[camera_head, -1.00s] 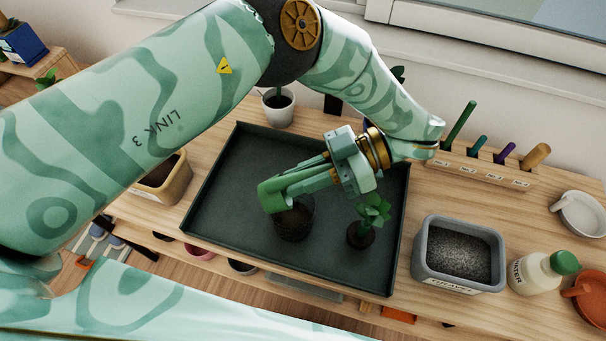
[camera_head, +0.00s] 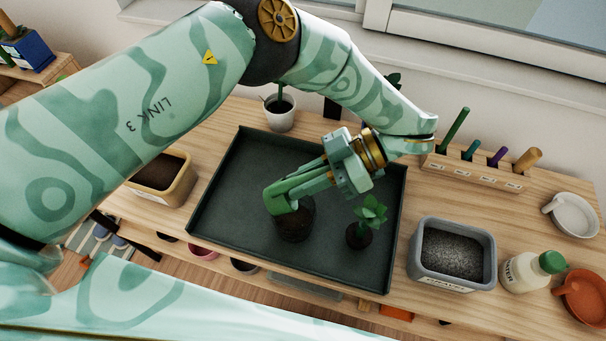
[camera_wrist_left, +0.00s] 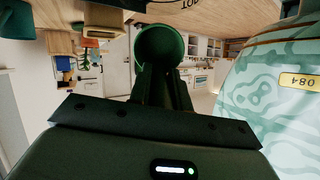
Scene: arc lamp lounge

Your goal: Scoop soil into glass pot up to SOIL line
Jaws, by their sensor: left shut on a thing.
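My left gripper (camera_head: 335,172) is shut on a green scoop (camera_head: 283,196). The scoop is tilted, its mouth end over the glass pot (camera_head: 297,234), which stands in the dark tray (camera_head: 231,207). Dark soil shows in the pot, but the scoop hides part of its rim and I cannot make out the SOIL line. In the left wrist view the scoop (camera_wrist_left: 161,46) shows as a round green end beyond the gripper; its contents cannot be seen. A tan bin of dark soil (camera_head: 163,172) stands left of the tray. My right gripper is not in view.
A small plant (camera_head: 369,215) with a dark root ball sits in the tray, right of the pot. A grey gravel bin (camera_head: 455,281), a green-capped bottle (camera_head: 531,270) and a tool rack (camera_head: 476,169) stand to the right. A white potted plant (camera_head: 280,115) stands behind the tray.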

